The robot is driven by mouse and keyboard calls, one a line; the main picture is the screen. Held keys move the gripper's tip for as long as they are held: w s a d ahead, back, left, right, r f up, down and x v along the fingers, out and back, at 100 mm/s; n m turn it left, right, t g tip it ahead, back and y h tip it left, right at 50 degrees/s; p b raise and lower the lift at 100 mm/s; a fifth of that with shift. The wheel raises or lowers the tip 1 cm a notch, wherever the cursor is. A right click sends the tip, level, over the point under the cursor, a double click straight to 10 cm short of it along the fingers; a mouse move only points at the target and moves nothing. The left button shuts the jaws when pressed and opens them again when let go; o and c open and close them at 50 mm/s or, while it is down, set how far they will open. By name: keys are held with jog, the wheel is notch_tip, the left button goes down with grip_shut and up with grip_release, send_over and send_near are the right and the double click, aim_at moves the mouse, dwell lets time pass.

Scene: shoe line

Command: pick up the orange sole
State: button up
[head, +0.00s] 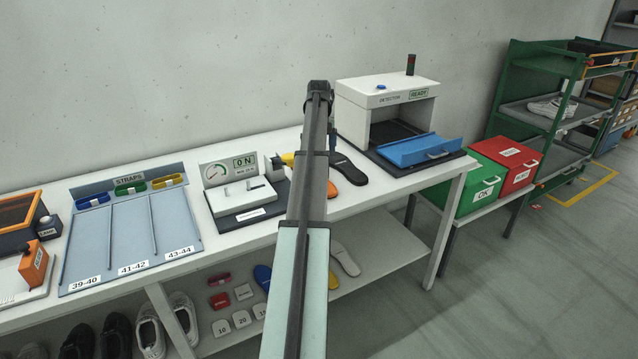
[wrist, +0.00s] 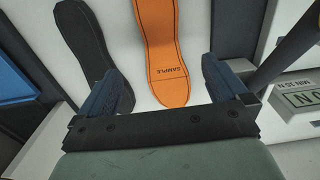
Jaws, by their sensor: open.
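The orange sole (wrist: 162,50) lies flat on the white bench top, with "SAMPLE" printed near its rounded lower end in the wrist view. In the head view only a small orange edge of it (head: 332,190) shows beside my arm, which hides the rest. My gripper (wrist: 165,88) is open and empty. Its two blue-grey fingers appear on either side of the sole's printed end, apart from it. How far above the bench they are, I cannot tell. My arm mostly hides the gripper in the head view.
A black sole (wrist: 82,45) lies close to the left of the orange one in the wrist view, partly behind the left finger; it also shows in the head view (head: 348,168). A gauge device (head: 240,190) stands left of my arm, a white detection box (head: 352,105) right.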

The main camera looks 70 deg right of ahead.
notch_tip(320, 180, down, 6)
jog(key=shift+r, duration=0.1)
jog(key=shift+s+a+f, duration=0.1)
jog(key=shift+a+f, duration=0.05)
jog(key=shift+f, duration=2.5)
jog(key=c, duration=1.3)
